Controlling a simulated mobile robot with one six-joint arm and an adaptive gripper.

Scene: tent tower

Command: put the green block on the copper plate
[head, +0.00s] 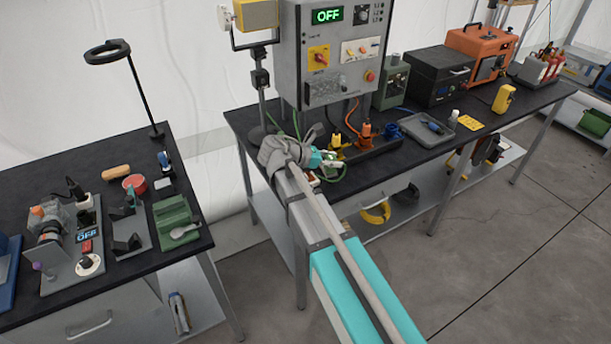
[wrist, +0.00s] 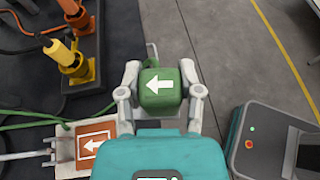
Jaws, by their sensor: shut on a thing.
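My gripper (wrist: 160,74) is shut on the green block (wrist: 159,92), with one finger on each side of it in the wrist view. The block's face shows a white arrow pointing left. The copper plate (wrist: 92,140) lies to the left and below the block in the wrist view. It has a white square outline and an arrow pointing left, and my gripper body partly hides its right side. The block and plate appear apart in the picture. In the head view my gripper (head: 325,160) is at the front edge of the far bench; details there are small and partly hidden.
Yellow (wrist: 66,58) and orange (wrist: 76,14) connectors with cables stand near the plate. Green cables (wrist: 35,118) run past it. A control cabinet (head: 340,92) rises behind. A grey tray (head: 425,142) lies to the right. Open floor (wrist: 225,50) lies beyond the bench edge.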

